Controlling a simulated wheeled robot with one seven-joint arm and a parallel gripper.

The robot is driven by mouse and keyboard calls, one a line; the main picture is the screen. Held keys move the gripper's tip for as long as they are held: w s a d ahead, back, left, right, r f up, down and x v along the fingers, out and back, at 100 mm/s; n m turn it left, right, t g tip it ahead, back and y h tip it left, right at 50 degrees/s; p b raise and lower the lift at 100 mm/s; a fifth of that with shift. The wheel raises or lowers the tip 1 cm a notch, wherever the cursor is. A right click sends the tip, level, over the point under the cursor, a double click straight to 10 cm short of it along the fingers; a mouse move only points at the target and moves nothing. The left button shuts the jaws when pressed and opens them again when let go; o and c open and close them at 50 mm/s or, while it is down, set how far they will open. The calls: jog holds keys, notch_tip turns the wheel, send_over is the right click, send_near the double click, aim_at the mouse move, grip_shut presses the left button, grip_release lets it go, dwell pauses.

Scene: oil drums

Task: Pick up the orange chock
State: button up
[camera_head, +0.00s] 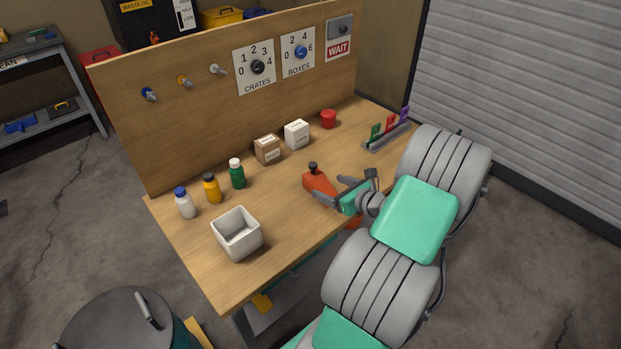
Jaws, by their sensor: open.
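The orange chock (316,180) is an orange-red wedge-like block with a dark knob on top. It lies on the wooden bench top (290,215), right of its middle and near the front. My gripper (328,187) reaches in from the right, low over the bench, with its grey fingers spread. The fingers are at the chock's near end, and part of the chock shows between them. I cannot tell whether the fingers touch it. The chock's near end is partly hidden by the gripper.
A white open box (237,233) stands at the front left, with white, yellow and green bottles (237,174) behind it. Brown (267,149) and white (297,134) cartons, a red cylinder (328,119) and a card rack (388,135) stand farther back. An upright panel (190,125) bounds the rear.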

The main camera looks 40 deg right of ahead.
aim_at(319, 180)
jog(key=x, duration=0.7)
jog(key=shift+w+d+p, duration=0.15)
jog(key=shift+d+p, duration=0.05)
jog(key=shift+p, duration=0.2)
jog(key=shift+c, duration=0.6)
jog(key=shift+r, duration=0.1)
jog(key=c, duration=1.6)
jog(key=shift+o, duration=0.2)
jog(key=shift+r, duration=0.1)
